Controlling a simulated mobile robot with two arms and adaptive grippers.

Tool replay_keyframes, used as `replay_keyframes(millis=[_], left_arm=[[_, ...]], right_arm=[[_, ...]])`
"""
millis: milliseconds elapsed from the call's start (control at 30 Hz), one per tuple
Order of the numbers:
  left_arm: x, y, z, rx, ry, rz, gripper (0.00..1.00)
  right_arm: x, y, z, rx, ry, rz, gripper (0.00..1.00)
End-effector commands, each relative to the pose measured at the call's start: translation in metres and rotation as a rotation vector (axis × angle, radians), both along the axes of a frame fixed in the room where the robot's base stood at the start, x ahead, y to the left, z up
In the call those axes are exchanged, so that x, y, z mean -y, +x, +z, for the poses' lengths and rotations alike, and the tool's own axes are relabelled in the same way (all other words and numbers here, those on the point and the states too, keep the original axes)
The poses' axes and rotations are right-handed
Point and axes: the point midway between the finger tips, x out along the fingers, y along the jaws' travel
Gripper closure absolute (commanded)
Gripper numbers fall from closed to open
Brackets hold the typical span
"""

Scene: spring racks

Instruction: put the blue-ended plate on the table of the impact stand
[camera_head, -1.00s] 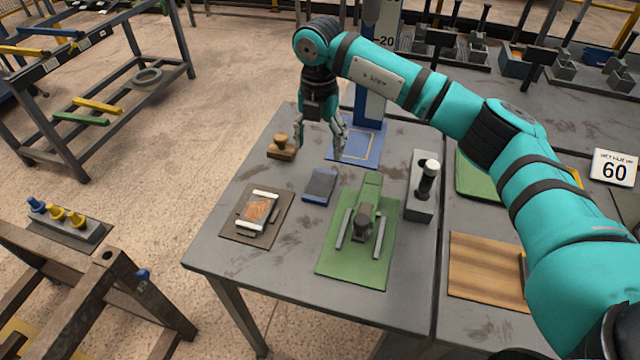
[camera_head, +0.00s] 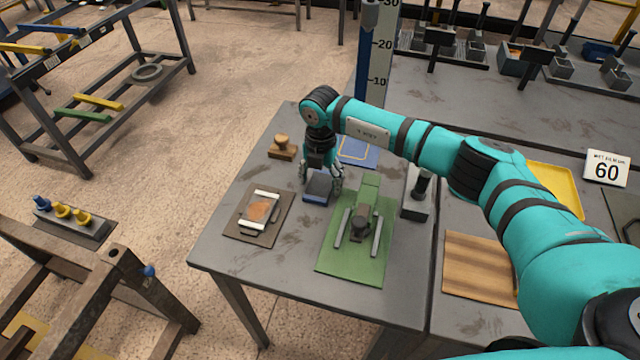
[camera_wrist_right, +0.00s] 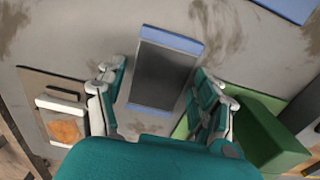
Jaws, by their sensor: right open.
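The blue-ended plate (camera_head: 317,186), dark grey with a blue strip at each end, lies flat on the grey workbench. It also shows in the right wrist view (camera_wrist_right: 162,78), between the fingers. My right gripper (camera_head: 320,183) points down over the plate, open, with one finger on each side of its long edges. I cannot tell how far the fingertips are above the bench. The impact stand has a blue column with a height scale (camera_head: 381,45). Its blue table with a yellow outline (camera_head: 358,151) is behind my gripper, partly hidden by the arm. My left gripper is out of view.
A wooden stamp-like block (camera_head: 282,148) stands left of the gripper. A brown board with a white-framed piece (camera_head: 262,207) lies front left. A green mat (camera_head: 350,262) with a grey fixture is close on the right.

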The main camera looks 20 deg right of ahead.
Motion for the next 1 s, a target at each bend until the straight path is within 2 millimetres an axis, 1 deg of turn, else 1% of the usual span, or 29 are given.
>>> replay_keyframes(millis=[100, 133, 633, 667, 1000], left_arm=[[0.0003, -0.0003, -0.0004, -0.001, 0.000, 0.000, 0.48], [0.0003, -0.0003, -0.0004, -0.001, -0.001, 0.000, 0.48], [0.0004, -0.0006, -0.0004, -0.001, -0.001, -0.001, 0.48], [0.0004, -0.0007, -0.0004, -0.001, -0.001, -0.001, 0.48], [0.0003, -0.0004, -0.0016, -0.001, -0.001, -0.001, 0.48]], right_arm=[[0.0001, 0.0001, -0.0001, 0.000, 0.000, 0.000, 0.31], [0.0001, 0.0001, 0.0000, 0.000, 0.000, 0.000, 0.33], [0.0003, 0.0003, 0.0005, 0.000, 0.000, -0.001, 0.99], [0.0003, 0.0003, 0.0006, 0.000, 0.000, -0.001, 1.00], [-0.0001, 0.0014, 0.0049, 0.004, 0.002, 0.000, 1.00]])
